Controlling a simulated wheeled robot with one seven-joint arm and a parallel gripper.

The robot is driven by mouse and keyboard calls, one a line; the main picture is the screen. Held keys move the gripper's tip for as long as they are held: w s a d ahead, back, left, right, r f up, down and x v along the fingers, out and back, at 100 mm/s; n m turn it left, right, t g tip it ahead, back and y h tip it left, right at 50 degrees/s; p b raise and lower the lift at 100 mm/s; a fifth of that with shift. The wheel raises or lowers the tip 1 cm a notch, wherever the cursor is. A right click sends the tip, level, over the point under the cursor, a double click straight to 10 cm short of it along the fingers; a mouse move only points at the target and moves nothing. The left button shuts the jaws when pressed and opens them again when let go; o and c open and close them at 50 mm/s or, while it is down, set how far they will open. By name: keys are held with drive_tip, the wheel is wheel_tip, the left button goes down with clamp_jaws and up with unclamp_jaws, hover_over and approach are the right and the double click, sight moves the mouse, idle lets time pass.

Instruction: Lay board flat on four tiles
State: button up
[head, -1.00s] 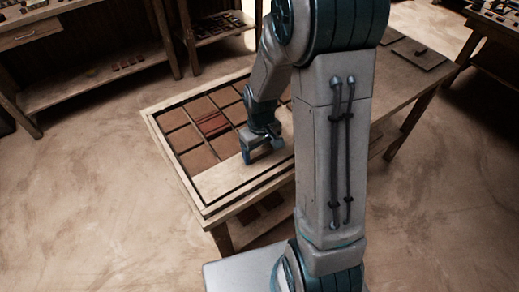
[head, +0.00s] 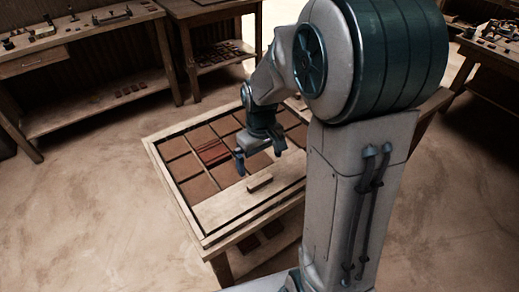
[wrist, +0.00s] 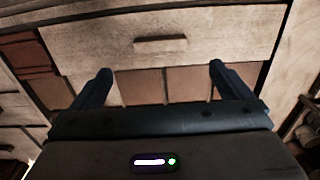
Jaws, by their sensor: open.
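The pale wooden board (head: 222,207) lies in the near part of the framed tray (head: 206,240). Its block handle (head: 258,182) faces up, and it looks flat. The board also shows in the wrist view (wrist: 90,48), with its handle (wrist: 160,43) in the middle. Tiles under the board are hidden, so I cannot see its contact with them. Reddish-brown tiles (head: 203,188) lie uncovered beside it. My gripper (head: 259,156) is open and empty, above the tray and clear of the handle. Its two fingers show in the wrist view (wrist: 160,73), apart from the handle.
Darker red strips (head: 212,152) lie among the tiles. The tray rests on a wooden table with a lower shelf. A workbench with tools (head: 85,25) and a smaller bench (head: 215,55) stand behind. Bare floor (head: 90,200) is open at left.

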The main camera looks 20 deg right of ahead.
drive_tip(key=s+r+m+t, duration=0.3)
drive_tip(key=s+r, duration=0.7)
drive_tip(key=s, duration=0.4)
drive_tip(key=shift+s+a+m, duration=0.15)
drive_tip(key=shift+m, duration=0.15)
idle(0.7)
